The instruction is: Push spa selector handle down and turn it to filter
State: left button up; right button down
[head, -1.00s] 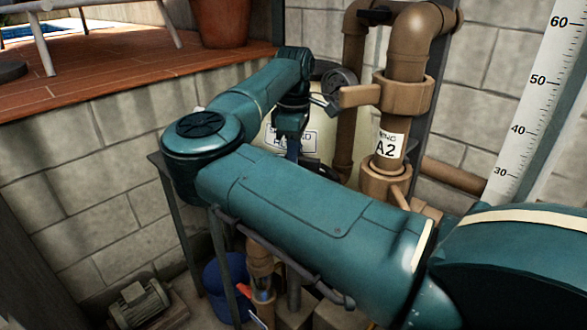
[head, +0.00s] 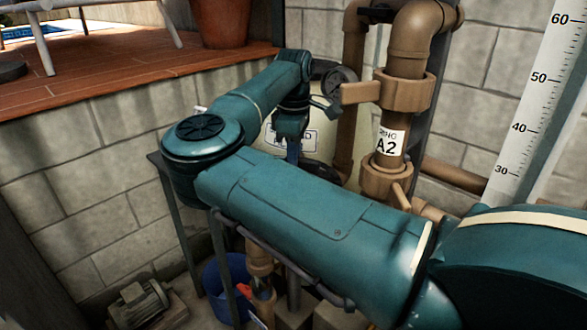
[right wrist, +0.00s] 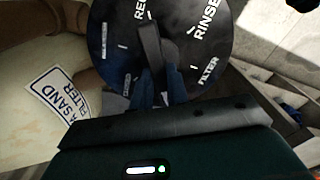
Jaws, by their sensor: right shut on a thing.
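The spa selector is a black round dial (right wrist: 200,75) with white words in the right wrist view. "RINSE" and "FILTER" read along its right side. Its black handle (right wrist: 150,42) lies across the middle, its far end between a partly hidden "REC…" word and "RINSE". My right gripper (right wrist: 158,88) is shut on the handle, its fingers at the handle's near part, which they hide. In the head view my right gripper (head: 292,150) reaches down behind my forearm, and the dial is mostly hidden there. My left gripper is not in view.
A cream tank (head: 345,120) with a sand filter label stands behind the gripper. Brown pipes (head: 408,60) with an A2 tag rise close on the right. A block wall (head: 90,170) lies behind, and a blue bucket (head: 216,290) and pump (head: 138,303) stand below.

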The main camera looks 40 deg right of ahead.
jog(key=shift+f, duration=0.15)
jog(key=n+b, duration=0.1)
jog(key=n, duration=0.4)
jog(key=n+b, duration=0.1)
jog(key=n, duration=0.6)
jog(key=c, duration=1.2)
grip_release()
jog(key=shift+c, duration=0.2)
